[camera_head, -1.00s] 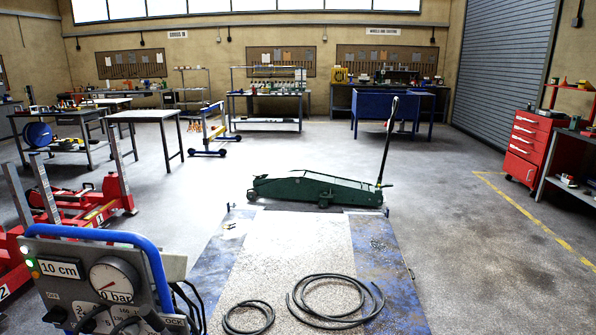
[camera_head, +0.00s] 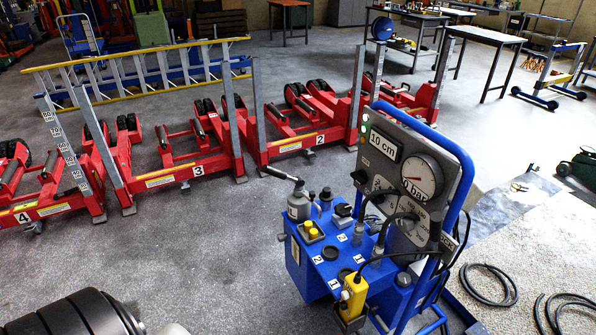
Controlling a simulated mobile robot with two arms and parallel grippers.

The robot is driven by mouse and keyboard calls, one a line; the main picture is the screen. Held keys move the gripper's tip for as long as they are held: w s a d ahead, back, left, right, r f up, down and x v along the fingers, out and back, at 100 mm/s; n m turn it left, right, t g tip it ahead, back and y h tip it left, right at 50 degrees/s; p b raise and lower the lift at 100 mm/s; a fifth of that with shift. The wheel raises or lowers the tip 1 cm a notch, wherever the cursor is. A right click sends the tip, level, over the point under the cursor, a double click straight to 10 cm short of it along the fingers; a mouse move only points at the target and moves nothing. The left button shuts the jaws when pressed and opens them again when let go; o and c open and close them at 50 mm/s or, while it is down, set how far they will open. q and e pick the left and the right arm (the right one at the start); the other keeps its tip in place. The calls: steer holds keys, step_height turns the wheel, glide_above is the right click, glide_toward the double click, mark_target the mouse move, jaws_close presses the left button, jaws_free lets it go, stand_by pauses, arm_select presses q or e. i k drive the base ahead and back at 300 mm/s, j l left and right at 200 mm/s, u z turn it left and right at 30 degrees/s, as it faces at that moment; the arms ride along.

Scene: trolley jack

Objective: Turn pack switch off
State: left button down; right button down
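The blue hydraulic power pack (camera_head: 318,262) stands on the floor right of centre. Its tilted grey panel (camera_head: 408,185) carries a "10 cm" display (camera_head: 383,145), a round gauge (camera_head: 421,178) near 0 bar and a lit green lamp (camera_head: 363,128). A dark knob (camera_head: 360,177) sits at the panel's lower left; its setting is too small to read. A box with yellow buttons (camera_head: 311,231) and a yellow hand control (camera_head: 353,292) are on the pack. I cannot tell which is the pack switch.
Red numbered wheel lifts (camera_head: 195,150) stand in a row behind the pack. A yellow-railed ladder (camera_head: 150,72) lies behind them. Black hoses (camera_head: 487,285) lie on the plate at right. Grey floor is bare left of the pack.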

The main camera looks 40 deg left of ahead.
mark_target(360, 177)
steer(key=u, duration=0.75)
steer(key=z, duration=0.3)
steer(key=i+j+z, duration=0.15)
steer(key=j+z, duration=0.8)
steer(key=i+l, duration=0.05)
